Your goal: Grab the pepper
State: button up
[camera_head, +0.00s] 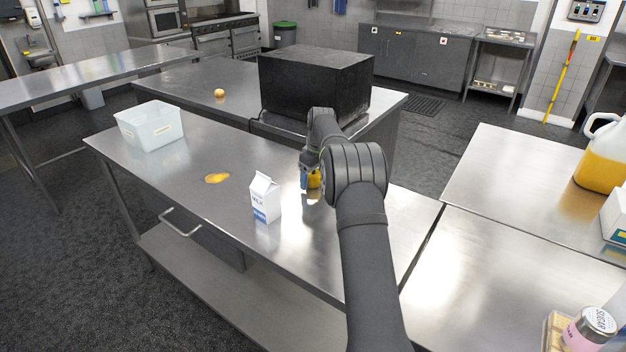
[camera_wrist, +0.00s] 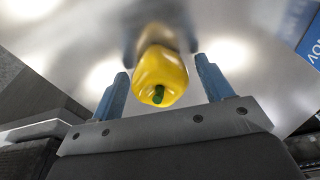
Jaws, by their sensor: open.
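A yellow bell pepper (camera_wrist: 160,76) with a green stem sits on the steel table, between the two blue fingers of my gripper (camera_wrist: 160,88) in the wrist view. The fingers stand apart with a gap on each side of the pepper. In the head view, my gripper (camera_head: 309,180) is low over the table, with a bit of the yellow pepper (camera_head: 315,178) showing beside a blue finger. My arm hides the rest of the pepper there.
A milk carton (camera_head: 264,198) stands just left of my gripper. A yellow-orange patch (camera_head: 217,178) lies further left, and a translucent bin (camera_head: 150,127) stands at the table's left end. A black box (camera_head: 315,82) stands behind, on another table. The table's front left is clear.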

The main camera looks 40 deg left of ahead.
jog(key=c, duration=1.1)
jog(key=shift+r, duration=0.2)
notch_tip(320, 180, up, 18)
jog(key=shift+f, duration=0.15)
